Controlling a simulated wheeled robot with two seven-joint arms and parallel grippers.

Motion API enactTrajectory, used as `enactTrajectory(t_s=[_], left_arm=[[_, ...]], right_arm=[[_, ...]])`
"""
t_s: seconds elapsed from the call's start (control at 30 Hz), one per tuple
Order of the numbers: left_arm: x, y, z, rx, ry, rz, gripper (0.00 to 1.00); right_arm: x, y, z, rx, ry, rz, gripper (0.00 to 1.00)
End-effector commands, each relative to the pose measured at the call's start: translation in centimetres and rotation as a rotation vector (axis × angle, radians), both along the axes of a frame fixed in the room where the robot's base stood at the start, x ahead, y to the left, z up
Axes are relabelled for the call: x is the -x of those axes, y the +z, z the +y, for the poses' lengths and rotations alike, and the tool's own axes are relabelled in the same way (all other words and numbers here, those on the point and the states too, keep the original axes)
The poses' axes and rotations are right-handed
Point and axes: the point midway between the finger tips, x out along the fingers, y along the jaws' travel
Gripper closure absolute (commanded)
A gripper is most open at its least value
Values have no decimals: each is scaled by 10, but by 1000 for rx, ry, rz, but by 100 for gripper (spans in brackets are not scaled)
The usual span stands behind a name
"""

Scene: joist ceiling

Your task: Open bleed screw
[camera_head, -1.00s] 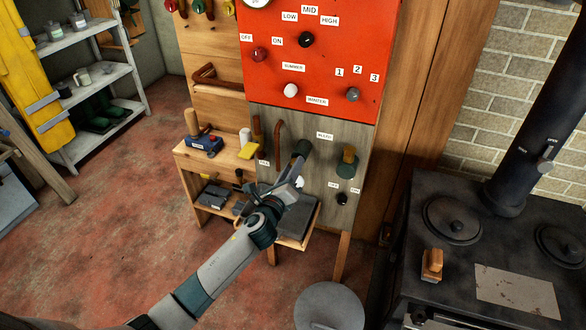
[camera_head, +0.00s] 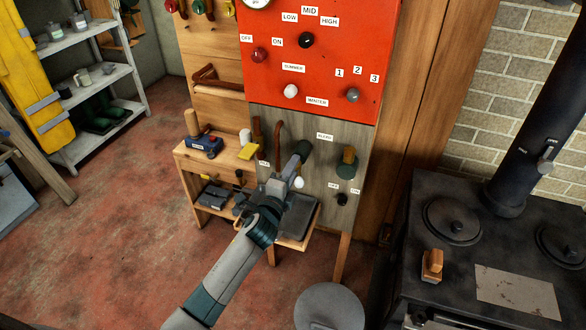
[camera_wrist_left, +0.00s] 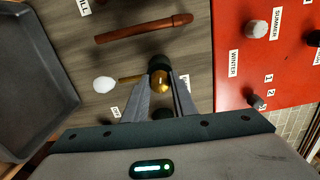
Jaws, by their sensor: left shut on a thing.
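The bleed screw (camera_wrist_left: 161,82) shows in the left wrist view as a rounded brass end with a dark collar behind it. In the head view its dark, cylindrical part (camera_head: 302,150) stands out from the grey wooden panel, left of and below the BLEED label (camera_head: 325,136). My left gripper (camera_head: 294,172) reaches up to it from below, and its fingers close on both sides of it. The wrist hides part of the panel below. A thin brass stem with a white end (camera_wrist_left: 105,83) lies beside the fingers. My right gripper is not in view.
A dark-handled brass valve (camera_head: 348,158) is close on the right. A grey tray (camera_head: 298,216) sits below. The red panel (camera_head: 330,85) with several knobs is above. A black stove (camera_head: 480,260) stands at right.

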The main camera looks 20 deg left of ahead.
Motion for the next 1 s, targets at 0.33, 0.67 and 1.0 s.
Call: enactTrajectory(t_s=[0.33, 0.67, 1.0], left_arm=[[0, -1, 0, 19, 1, 3, 98], [0, -1, 0, 18, 1, 2, 57], [5, -1, 0, 17, 0, 2, 57]], right_arm=[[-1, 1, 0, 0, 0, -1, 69], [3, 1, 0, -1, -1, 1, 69], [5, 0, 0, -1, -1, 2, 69]])
